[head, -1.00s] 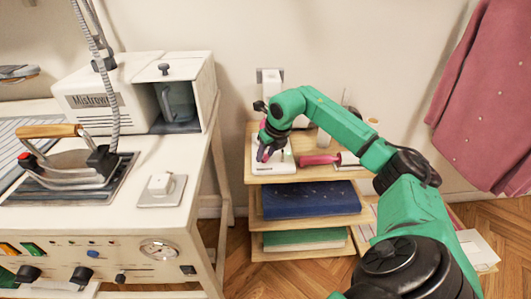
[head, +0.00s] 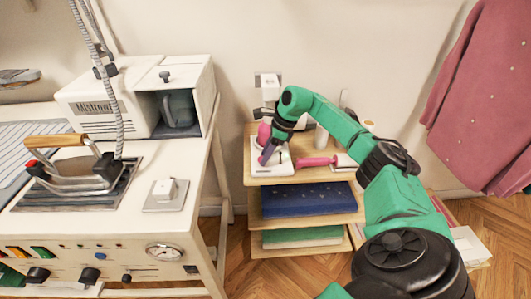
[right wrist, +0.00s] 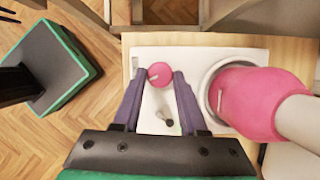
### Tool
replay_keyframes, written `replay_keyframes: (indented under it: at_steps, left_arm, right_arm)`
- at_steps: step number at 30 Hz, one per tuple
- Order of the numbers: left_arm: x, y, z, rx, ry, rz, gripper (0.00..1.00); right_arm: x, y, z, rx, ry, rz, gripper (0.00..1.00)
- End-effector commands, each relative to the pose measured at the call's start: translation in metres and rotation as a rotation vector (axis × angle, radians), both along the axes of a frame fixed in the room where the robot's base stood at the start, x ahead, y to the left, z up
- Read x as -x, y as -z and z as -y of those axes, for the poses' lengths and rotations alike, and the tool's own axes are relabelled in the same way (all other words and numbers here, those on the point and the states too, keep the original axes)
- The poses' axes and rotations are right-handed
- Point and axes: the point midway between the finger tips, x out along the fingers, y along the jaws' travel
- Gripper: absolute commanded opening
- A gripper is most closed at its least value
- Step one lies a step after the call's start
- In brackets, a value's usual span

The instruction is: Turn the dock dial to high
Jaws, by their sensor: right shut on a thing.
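The dock is a white plate (right wrist: 210,46) on the small shelf's top, also in the head view (head: 257,170). Its round pink dial (right wrist: 160,75) has a short white mark on its left part. My right gripper (right wrist: 160,75) points down over the dock, its two purple fingers shut on the dial from either side. The gripper (head: 266,155) hides the dial in the head view. A pink and white device (right wrist: 250,100) sits in a ring on the dock, right of the fingers; its pink part (head: 264,132) shows behind the gripper. My left gripper is not in view.
A small black-tipped switch (right wrist: 168,122) stands on the dock between the fingers. A pink-handled tool (head: 318,161) lies right of the dock on the wooden shelf (head: 250,180). The ironing table (head: 190,215) is to the left, with a gap of floor between.

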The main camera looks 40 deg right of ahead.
Motion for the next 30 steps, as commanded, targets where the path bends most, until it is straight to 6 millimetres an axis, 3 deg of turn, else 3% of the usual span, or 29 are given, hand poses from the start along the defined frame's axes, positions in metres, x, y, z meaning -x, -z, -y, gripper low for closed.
replay_keyframes:
  at_steps: [12, 30]
  left_arm:
    - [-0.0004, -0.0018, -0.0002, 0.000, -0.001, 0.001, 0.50]
    - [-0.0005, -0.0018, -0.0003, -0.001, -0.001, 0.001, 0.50]
  right_arm:
    - [-0.0035, -0.0017, 0.0015, 0.000, -0.261, 0.006, 0.00]
    - [-0.0034, -0.0011, 0.0019, 0.001, -0.324, 0.005, 0.00]
